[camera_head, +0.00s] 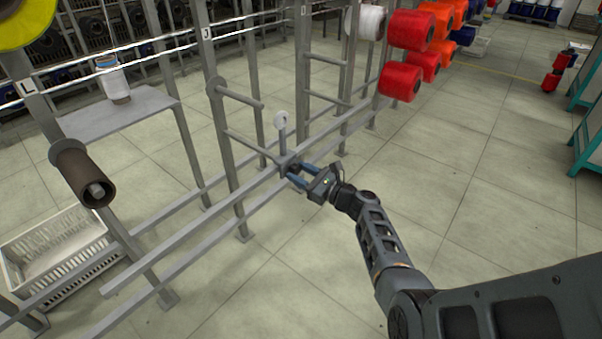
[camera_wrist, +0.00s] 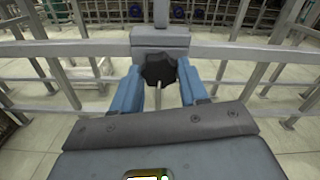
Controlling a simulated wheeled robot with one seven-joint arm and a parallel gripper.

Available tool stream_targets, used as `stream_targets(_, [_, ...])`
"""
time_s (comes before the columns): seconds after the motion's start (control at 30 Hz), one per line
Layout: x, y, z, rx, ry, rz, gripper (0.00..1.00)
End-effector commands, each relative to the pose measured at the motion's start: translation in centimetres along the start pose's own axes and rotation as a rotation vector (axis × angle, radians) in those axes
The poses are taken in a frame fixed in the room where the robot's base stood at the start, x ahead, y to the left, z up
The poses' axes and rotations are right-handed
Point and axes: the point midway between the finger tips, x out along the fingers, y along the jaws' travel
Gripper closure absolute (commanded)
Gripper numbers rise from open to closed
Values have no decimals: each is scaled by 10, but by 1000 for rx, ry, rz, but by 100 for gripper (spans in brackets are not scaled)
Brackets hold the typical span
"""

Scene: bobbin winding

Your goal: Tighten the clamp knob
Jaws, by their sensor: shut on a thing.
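The clamp knob (camera_wrist: 158,70) is a black lobed knob on the front of a grey clamp block (camera_wrist: 160,37) in the wrist view. The clamp sits on a grey horizontal rail, and in the head view the clamp block (camera_head: 287,160) carries an upright post with a pale round top (camera_head: 281,118). My gripper (camera_wrist: 160,88) has its two blue fingers on either side of the knob, shut on it. In the head view my gripper (camera_head: 295,173) reaches the clamp from the right; the knob is mostly hidden there between the fingers.
The grey rack rails (camera_head: 190,250) run across the left half, with uprights beside the clamp. Red spools (camera_head: 410,30) hang on the rack behind. A brown spool core (camera_head: 85,175) and a white crate (camera_head: 55,250) are at left.

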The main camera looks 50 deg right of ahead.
Motion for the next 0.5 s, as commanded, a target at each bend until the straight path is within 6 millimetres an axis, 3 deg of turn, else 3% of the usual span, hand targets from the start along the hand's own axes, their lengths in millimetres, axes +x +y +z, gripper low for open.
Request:
stream_targets(0.13, [0,1,-2,2,3,2,87])
stream_targets(0.17, [0,1,-2,1,3,2,56])
stream_targets(0.4, [0,1,-1,0,2,1,33])
stream_targets(0.5, [0,0,-1,0,1,0,31])
